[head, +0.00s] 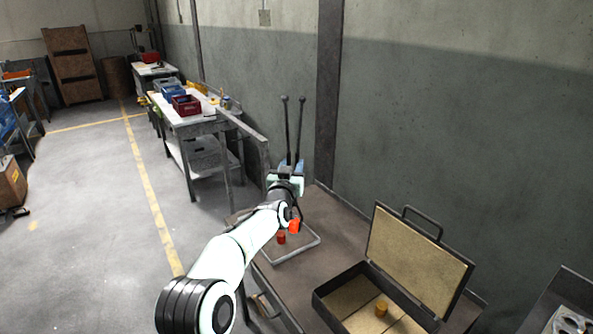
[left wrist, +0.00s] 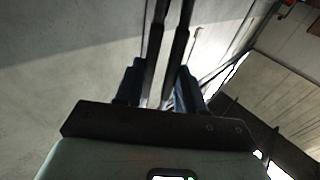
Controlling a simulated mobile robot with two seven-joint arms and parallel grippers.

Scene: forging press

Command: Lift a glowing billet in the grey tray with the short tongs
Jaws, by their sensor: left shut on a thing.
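My left gripper (head: 288,168) is shut on the short tongs (head: 300,128), whose two dark handles rise upright and slightly apart above the fingers. In the left wrist view the handles (left wrist: 180,45) stand between the blue fingers (left wrist: 160,88). A bright glowing billet (head: 294,226) shows just below the dark lower end of the tongs, beside my wrist. My arm partly hides this spot, so I cannot tell whether the jaws grip the billet or whether it is clear of the tray. A darker red billet (head: 281,238) stands in the grey tray (head: 303,250). My right gripper is out of view.
An open case (head: 415,262) with an upright lid and handle stands on the bench right of the tray, an orange-yellow piece (head: 381,309) inside. The bench (head: 335,240) is bare between them. The wall is close behind. A worktable with bins (head: 186,105) stands farther back.

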